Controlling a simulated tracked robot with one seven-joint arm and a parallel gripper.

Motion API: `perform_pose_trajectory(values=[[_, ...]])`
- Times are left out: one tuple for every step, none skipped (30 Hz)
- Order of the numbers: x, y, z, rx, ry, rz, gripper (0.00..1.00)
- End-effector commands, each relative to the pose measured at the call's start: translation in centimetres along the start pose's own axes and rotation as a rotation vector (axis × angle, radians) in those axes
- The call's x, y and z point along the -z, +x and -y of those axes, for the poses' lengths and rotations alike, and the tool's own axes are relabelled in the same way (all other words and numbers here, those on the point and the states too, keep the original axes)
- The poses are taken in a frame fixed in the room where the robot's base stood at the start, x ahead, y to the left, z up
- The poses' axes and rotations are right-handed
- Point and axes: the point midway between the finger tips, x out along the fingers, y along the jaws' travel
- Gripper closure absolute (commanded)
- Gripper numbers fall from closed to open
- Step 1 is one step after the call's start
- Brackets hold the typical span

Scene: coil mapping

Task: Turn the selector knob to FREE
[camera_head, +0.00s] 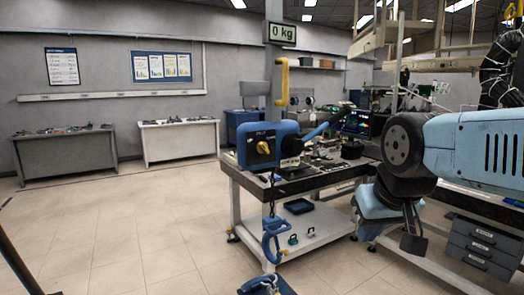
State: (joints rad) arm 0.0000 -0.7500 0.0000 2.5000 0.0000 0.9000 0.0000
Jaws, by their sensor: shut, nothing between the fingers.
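The selector knob (263,147) is a small yellow knob on the front face of a blue box (257,133). It looks tilted, but the markings around it are too small to read, so I cannot tell its setting. The box is at mid-picture, by the near left corner of a workbench. My arm comes in from the right. My gripper (413,243) appears as a dark end piece hanging below the arm, well to the right of and lower than the knob. It looks shut and empty, and it is apart from the knob.
A blue lever (318,131) sticks out right of the box. A yellow handle (283,80) and a "0 kg" display (282,33) are above. A blue hook (275,238) hangs below. The cluttered workbench (290,186) lies behind. Floor at left is clear.

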Motion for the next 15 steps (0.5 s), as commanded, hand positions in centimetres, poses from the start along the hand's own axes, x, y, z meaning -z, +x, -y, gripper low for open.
perform_pose_trajectory(values=[[0.0,0.0,0.0,0.000,0.000,0.000,0.97],[0.0,0.0,0.0,-0.001,-0.001,-0.001,0.94],[0.2,0.1,-0.1,-0.003,-0.003,-0.005,0.90],[0.5,0.2,-0.1,-0.007,-0.006,-0.012,0.88],[0.8,0.3,-0.2,-0.012,-0.011,-0.022,0.85],[1.4,0.6,-0.4,-0.022,-0.022,-0.040,0.81],[2.1,0.9,-0.6,-0.032,-0.033,-0.058,0.78],[2.8,1.2,-0.7,-0.043,-0.045,-0.080,0.75],[4.0,1.6,-0.9,-0.060,-0.066,-0.115,0.71],[5.0,2.0,-1.1,-0.073,-0.085,-0.143,0.68],[6.0,2.4,-1.3,-0.087,-0.106,-0.174,0.66],[7.4,2.8,-1.4,-0.104,-0.136,-0.218,0.62],[8.4,3.2,-1.6,-0.117,-0.160,-0.249,0.61],[9.5,3.5,-1.6,-0.127,-0.183,-0.282,0.61],[10.8,3.9,-1.6,-0.140,-0.216,-0.324,0.61]])
